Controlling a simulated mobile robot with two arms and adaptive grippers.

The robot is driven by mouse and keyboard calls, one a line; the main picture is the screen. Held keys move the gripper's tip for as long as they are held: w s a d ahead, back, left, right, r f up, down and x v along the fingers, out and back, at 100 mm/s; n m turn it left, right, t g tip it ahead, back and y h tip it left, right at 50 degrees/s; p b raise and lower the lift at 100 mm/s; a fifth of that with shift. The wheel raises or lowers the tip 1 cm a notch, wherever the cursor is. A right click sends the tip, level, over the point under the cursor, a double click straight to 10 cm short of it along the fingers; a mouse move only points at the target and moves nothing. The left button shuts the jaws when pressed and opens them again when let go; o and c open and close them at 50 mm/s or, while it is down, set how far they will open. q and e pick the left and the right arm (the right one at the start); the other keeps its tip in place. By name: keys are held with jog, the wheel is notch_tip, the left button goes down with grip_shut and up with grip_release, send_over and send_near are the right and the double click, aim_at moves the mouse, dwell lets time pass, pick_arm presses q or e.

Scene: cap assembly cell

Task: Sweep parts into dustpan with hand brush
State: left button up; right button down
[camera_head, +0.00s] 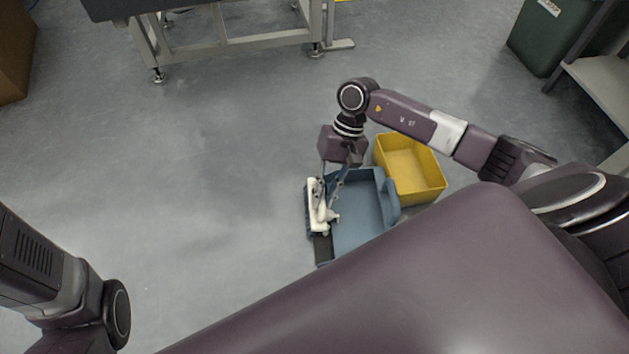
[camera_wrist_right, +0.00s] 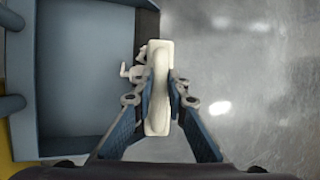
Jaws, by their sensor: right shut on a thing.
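My right gripper (camera_head: 328,192) is shut on a white hand brush (camera_head: 318,206), low at the left, open side of a blue-grey dustpan (camera_head: 362,200) on the floor. In the right wrist view, the fingers (camera_wrist_right: 158,92) pinch the brush handle (camera_wrist_right: 157,85) from both sides. The dustpan (camera_wrist_right: 85,75) lies left of the brush there. Small white parts (camera_wrist_right: 137,67) sit close against the brush's dustpan side, at the pan's edge; how far in they are, I cannot tell.
A yellow bin (camera_head: 415,172), looking empty, stands right beside the dustpan. A dark green bin (camera_head: 545,40) and a shelf (camera_head: 602,85) are at the upper right. A metal-legged table (camera_head: 235,40) stands at the back. The floor left of the dustpan is clear.

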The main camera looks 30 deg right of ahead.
jog(key=shift+s+d+r, duration=0.15)
jog(key=shift+s+d, duration=0.2)
jog(key=shift+d, duration=0.45)
jog(key=shift+s+d+r, duration=0.1)
jog(key=shift+s+d, duration=0.15)
jog(key=shift+d, duration=0.3)
jog(key=shift+s+d+r, duration=0.1)
jog(key=shift+s+d, duration=0.15)
jog(key=shift+d, duration=0.3)
jog(key=d, duration=0.1)
jog(key=s+d+b, duration=0.1)
jog(key=shift+s+d+f, duration=0.15)
jog(key=shift+d, duration=0.25)
jog(key=shift+a, duration=0.1)
jog(key=shift+w+a+r+p, duration=0.2)
jog(key=shift+w+a+r, duration=0.3)
jog(key=shift+a, duration=0.3)
jog(key=shift+w+a+r+p, duration=0.15)
jog(key=shift+w+a+r, duration=0.1)
jog(key=shift+a+r, duration=0.45)
